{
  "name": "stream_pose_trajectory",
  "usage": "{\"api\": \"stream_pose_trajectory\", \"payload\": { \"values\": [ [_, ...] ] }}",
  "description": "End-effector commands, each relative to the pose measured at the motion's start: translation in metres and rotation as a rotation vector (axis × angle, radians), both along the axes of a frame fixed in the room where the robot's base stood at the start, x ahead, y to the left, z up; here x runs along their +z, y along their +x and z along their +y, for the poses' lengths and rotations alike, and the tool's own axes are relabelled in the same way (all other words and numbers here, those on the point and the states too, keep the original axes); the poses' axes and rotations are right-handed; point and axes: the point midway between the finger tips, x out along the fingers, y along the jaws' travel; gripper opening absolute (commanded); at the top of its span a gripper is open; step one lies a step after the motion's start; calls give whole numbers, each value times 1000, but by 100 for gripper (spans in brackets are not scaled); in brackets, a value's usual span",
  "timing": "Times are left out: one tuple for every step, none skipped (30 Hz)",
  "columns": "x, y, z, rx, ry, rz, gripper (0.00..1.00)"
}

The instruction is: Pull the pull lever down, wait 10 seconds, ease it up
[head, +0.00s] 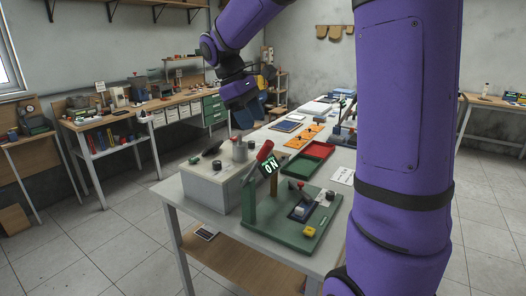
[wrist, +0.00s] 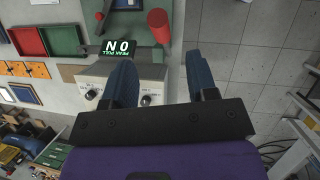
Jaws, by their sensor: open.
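The pull lever has a red cylindrical handle (head: 264,150) and rises, tilted, from a green stand near the table's front edge. A black sign (head: 270,166) reading "ON" sits just below the handle. In the wrist view the red handle (wrist: 158,24) lies ahead of the fingertips, roughly between their lines, and the sign (wrist: 118,48) shows upside down beside it. My gripper (head: 254,112) hangs above and behind the lever in the head view, apart from it. In the wrist view my gripper (wrist: 161,72) has its two blue fingers wide apart with nothing held.
A pale box with knobs (head: 215,180) stands left of the lever. A green base plate (head: 290,235) carries a smaller red-handled device and a yellow block (head: 309,232). Green and red trays (head: 303,166) and orange plates lie farther back. My purple arm covers the right side.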

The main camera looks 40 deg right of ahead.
Motion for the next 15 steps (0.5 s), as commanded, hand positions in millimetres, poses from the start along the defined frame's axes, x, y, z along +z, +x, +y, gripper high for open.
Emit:
{"api": "stream_pose_trajectory", "payload": {
  "values": [
    [-7, -2, -2, 0, 0, 1, 53],
    [-11, -4, -3, -2, 0, 2, 53],
    [-17, -6, -5, -2, 1, 3, 53],
    [-22, -8, -7, -2, 1, 1, 53],
    [-27, -9, -8, -2, 1, 4, 53],
    [-34, -11, -10, -2, 1, 3, 53],
    [-39, -13, -11, -2, 1, 3, 53],
    [-44, -15, -13, -1, 1, 3, 53],
    [-50, -16, -15, -2, 1, 3, 53],
    [-55, -18, -16, -2, 1, 3, 53],
    [-60, -19, -18, -2, 2, 2, 53],
    [-65, -21, -19, -3, 1, 1, 53],
    [-69, -22, -20, -3, 1, 0, 53],
    [-72, -23, -21, -3, 1, 1, 53],
    [-76, -24, -22, -2, 0, 0, 53]
  ]
}}
